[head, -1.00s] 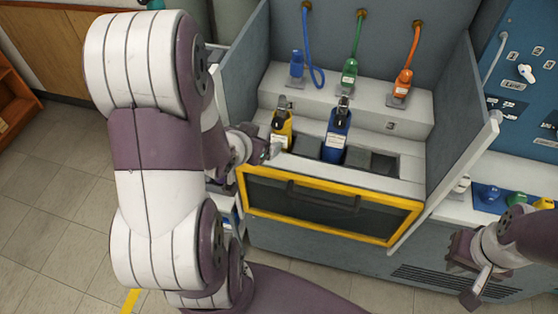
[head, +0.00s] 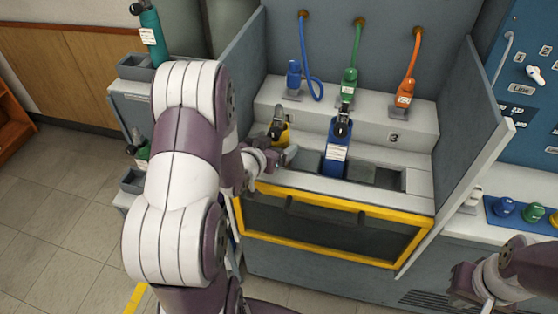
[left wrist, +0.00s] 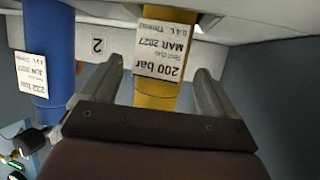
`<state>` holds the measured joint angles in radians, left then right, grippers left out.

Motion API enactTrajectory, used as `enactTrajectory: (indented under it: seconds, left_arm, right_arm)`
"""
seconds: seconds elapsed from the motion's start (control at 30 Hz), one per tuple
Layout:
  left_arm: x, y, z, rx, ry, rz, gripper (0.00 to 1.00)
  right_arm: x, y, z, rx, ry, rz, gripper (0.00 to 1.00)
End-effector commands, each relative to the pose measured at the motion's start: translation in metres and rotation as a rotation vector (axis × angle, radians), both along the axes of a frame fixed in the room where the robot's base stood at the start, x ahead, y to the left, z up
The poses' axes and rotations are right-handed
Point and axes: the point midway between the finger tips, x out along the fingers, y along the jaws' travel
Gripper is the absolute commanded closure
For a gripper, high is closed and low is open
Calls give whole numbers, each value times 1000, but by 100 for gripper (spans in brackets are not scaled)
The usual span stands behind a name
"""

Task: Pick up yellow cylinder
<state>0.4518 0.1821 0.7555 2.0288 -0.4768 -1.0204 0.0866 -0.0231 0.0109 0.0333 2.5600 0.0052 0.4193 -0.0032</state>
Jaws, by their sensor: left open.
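A blue cylinder (head: 336,160) stands just right of the yellow one; the slot (head: 390,179) to its right is empty. Blue, green and orange hoses (head: 414,66) hang behind. Side panels (head: 462,150) flank the bench. A teal cylinder (head: 152,38) stands in a holder at upper left.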

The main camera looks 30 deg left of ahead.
Motion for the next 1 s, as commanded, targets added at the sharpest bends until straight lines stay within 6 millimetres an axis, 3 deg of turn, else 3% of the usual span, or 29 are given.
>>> enactTrajectory:
  seconds: [0.23,0.43,0.77,1.0]
  left_arm:
    - [3,0,-1,0,0,0,14]
    - [3,0,-1,0,0,0,79]
    - [4,1,5,1,-7,1,80]
    - [4,1,41,3,-11,0,80]
  right_arm:
    - [0,0,0,0,0,0,100]
    - [0,0,0,0,0,0,100]
    - [0,0,1,0,0,0,100]
    - [0,0,10,0,0,0,100]
